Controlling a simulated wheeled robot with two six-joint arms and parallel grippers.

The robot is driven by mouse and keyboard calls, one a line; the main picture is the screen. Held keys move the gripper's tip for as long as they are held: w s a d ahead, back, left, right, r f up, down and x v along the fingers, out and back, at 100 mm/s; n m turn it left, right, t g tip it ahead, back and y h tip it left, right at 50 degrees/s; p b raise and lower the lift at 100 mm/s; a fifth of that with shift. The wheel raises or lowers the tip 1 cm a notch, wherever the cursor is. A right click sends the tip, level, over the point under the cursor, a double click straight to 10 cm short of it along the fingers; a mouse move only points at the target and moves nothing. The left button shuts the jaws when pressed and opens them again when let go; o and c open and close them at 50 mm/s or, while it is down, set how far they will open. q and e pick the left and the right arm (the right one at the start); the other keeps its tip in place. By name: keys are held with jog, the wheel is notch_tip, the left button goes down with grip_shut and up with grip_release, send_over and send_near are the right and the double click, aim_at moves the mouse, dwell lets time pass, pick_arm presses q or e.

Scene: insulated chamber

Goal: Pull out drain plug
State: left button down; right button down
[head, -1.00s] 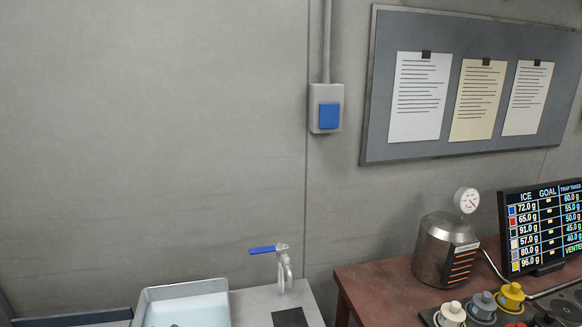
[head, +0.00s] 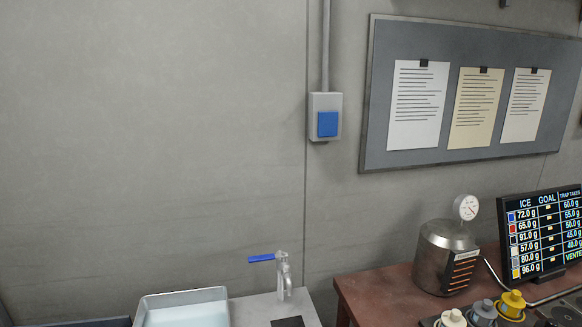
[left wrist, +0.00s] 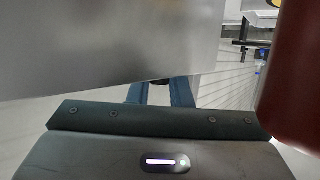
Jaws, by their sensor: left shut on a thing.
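My left gripper (left wrist: 160,93) shows only in the left wrist view, its two blue fingers pointing up under the edge of a smooth grey metal surface. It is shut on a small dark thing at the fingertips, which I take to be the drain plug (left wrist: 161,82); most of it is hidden. In the head view a metal basin (head: 222,292) with pale water stands at the bottom edge, cut off by the frame. The plug does not show there. My right gripper is in neither view.
A tap (head: 284,278) with a blue lever stands beside the basin on a light counter. A red-brown table (head: 375,290) at right holds a steel canister (head: 440,262), several knobbed containers and a screen (head: 543,232). A dark red surface (left wrist: 290,80) is close at right in the wrist view.

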pick_arm(q)
jog(key=shift+r, duration=0.15)
dwell(0.4)
dwell(0.5)
jog(key=shift+r, duration=0.15)
jog(key=shift+r+p, duration=1.15)
jog(key=shift+r, duration=1.05)
